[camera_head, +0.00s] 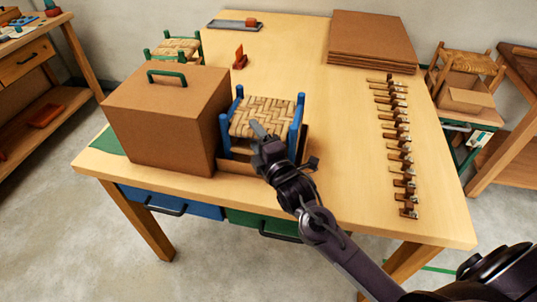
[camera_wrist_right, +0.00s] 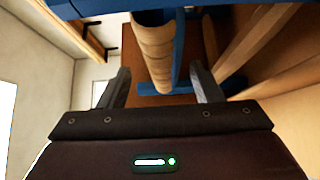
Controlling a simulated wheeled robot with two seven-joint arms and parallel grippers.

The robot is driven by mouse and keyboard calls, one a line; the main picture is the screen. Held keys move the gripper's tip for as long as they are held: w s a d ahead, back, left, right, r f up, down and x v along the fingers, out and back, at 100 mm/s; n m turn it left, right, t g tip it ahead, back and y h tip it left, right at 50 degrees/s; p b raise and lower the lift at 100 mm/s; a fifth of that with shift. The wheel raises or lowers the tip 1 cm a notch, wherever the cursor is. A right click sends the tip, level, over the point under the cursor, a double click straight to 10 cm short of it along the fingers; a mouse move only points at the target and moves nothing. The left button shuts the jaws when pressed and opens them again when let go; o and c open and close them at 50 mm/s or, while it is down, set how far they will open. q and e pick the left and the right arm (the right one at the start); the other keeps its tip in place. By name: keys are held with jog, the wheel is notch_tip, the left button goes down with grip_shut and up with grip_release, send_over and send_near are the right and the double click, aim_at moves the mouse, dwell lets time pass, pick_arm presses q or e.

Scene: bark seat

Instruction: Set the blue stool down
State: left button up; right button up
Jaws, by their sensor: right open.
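The blue stool (camera_head: 297,128), with a woven seat (camera_head: 262,112) and blue posts, stands upright in a low brown cardboard tray (camera_head: 238,165) near the table's front edge. My right gripper (camera_head: 285,146) is at the stool's front side, its arm reaching in from the lower right. In the right wrist view the gripper (camera_wrist_right: 160,88) is open. The woven seat edge (camera_wrist_right: 153,50) and blue frame show between and beyond its fingers; I cannot tell whether they touch. The gripper hides part of the stool's front. My left gripper is not in view.
A large brown box (camera_head: 165,120) with a green handle stands close at the stool's left. A green-framed stool (camera_head: 178,46) is behind it. A row of several metal-and-wood pieces (camera_head: 398,140) lies at right, below cardboard sheets (camera_head: 372,38). The table between is clear.

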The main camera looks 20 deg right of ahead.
jog(key=s+d+b, duration=0.1)
jog(key=s, duration=0.8)
jog(key=shift+s, duration=0.3)
